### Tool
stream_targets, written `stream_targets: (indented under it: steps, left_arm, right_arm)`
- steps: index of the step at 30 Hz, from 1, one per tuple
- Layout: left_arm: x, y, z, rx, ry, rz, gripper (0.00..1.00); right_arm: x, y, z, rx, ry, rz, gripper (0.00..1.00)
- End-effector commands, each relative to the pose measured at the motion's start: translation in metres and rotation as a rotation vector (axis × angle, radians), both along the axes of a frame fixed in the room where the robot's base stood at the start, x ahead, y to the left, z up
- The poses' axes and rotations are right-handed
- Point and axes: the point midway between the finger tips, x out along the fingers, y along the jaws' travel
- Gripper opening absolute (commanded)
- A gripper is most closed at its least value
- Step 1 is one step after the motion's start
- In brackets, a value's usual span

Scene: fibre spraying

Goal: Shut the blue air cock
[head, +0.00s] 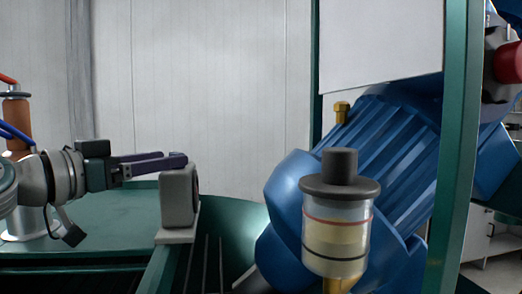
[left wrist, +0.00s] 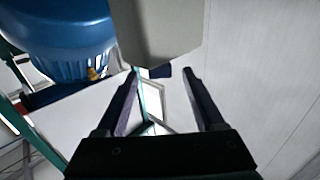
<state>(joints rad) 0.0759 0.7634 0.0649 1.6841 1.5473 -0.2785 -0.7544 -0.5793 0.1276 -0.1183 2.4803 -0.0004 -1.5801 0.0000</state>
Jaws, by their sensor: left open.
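I cannot make out a blue air cock for certain in either view. My left gripper (head: 172,161) comes in from the left in the head view, its dark fingers level and pointing right. The fingertips are close to the upper left of a grey block (head: 178,198); I cannot tell whether they touch it. In the left wrist view the gripper (left wrist: 162,80) is open, with nothing seen held between its fingers. The grey block (left wrist: 165,28) shows there beyond the fingertips. My right gripper is not in view.
A large blue motor (head: 392,150) and a clear cup with a black cap (head: 340,165) stand right of the block. A green post (head: 459,150) rises beside them. An orange-brown cylinder (head: 16,115) with a blue hose (head: 14,132) is at far left. A green surface (head: 110,215) lies below the gripper.

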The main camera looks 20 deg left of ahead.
Motion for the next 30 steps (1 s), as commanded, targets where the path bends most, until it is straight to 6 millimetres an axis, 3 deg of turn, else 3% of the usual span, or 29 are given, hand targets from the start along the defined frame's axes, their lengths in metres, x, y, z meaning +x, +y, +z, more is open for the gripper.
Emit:
stream_targets:
  steps: [9,20,30]
  left_arm:
    - [0.031,-0.008,0.0,0.0,-0.001,-0.001,0.7]
    - [0.035,-0.009,-0.001,0.001,0.002,-0.002,0.7]
    - [0.035,-0.009,0.0,0.001,0.001,-0.002,0.32]
  right_arm:
    - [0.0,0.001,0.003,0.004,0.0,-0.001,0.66]
    - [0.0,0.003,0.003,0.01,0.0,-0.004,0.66]
    - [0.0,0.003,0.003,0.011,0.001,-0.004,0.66]
